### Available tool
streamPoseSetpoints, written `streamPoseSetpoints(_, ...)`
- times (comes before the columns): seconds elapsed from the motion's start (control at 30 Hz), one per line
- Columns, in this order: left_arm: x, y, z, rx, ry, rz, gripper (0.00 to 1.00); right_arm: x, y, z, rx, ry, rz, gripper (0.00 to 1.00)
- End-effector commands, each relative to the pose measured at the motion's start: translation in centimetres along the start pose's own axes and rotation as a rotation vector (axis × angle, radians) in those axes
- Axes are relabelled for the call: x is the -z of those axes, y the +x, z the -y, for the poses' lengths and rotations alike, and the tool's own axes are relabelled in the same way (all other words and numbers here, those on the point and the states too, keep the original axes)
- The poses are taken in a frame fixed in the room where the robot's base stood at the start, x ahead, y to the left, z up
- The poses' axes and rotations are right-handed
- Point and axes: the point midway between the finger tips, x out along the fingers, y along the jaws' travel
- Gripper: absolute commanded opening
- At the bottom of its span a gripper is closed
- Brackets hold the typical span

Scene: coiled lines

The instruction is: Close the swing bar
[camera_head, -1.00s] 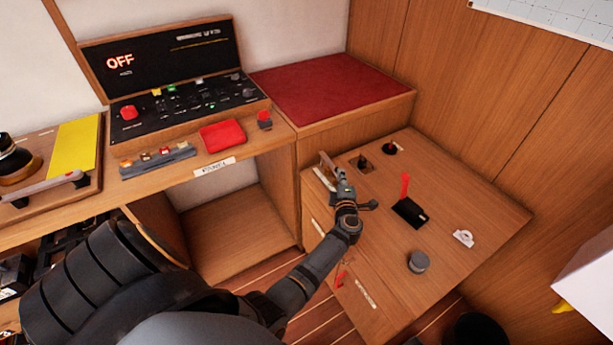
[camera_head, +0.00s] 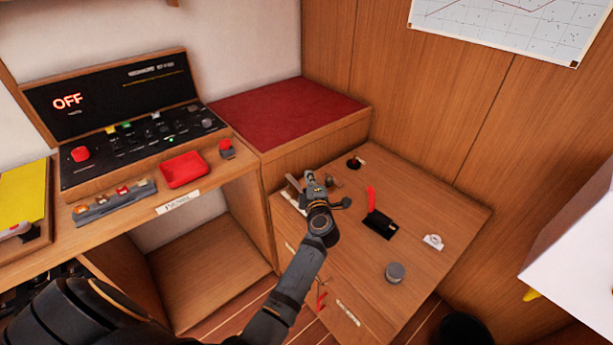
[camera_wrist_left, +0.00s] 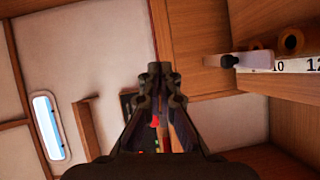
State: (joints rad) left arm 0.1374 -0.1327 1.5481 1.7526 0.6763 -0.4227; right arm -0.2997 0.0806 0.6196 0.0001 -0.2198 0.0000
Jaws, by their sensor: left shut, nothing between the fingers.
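My left gripper (camera_head: 312,180) is shut and empty, over the left back part of the wooden cabinet top (camera_head: 430,205). Its two fingers are together in the left wrist view (camera_wrist_left: 160,72). A small upright piece (camera_head: 293,188) stands at the cabinet's left edge, beside the gripper; whether they touch I cannot tell. In the left wrist view a pale bar with a dark knob (camera_wrist_left: 248,62) lies to the right of the fingers, apart from them. I cannot tell for sure which piece is the swing bar. My right gripper is not in view.
The cabinet top carries a red lever (camera_head: 371,200), a grey knob (camera_head: 394,272) and a small white fitting (camera_head: 433,241). A control panel reading OFF (camera_head: 120,100) and a red tray (camera_head: 182,170) are to the left. A red-topped box (camera_head: 290,112) stands behind.

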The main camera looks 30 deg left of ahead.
Motion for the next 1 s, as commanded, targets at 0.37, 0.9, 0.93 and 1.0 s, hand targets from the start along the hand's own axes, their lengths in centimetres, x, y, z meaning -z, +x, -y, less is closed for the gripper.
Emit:
streamPoseSetpoints(0.37,0.8,-1.2,0.6,0.006,0.005,0.016,0.0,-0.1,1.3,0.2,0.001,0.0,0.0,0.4)
streamPoseSetpoints(0.9,7.1,-11.4,8.6,-0.019,0.019,0.175,0.0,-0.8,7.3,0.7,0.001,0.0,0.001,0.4)
streamPoseSetpoints(0.93,7.1,-11.2,8.6,-0.019,0.019,0.175,0.0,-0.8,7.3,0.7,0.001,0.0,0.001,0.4)
streamPoseSetpoints(1.0,6.9,-10.7,8.6,-0.02,0.019,0.176,0.0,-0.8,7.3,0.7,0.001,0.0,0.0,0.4)
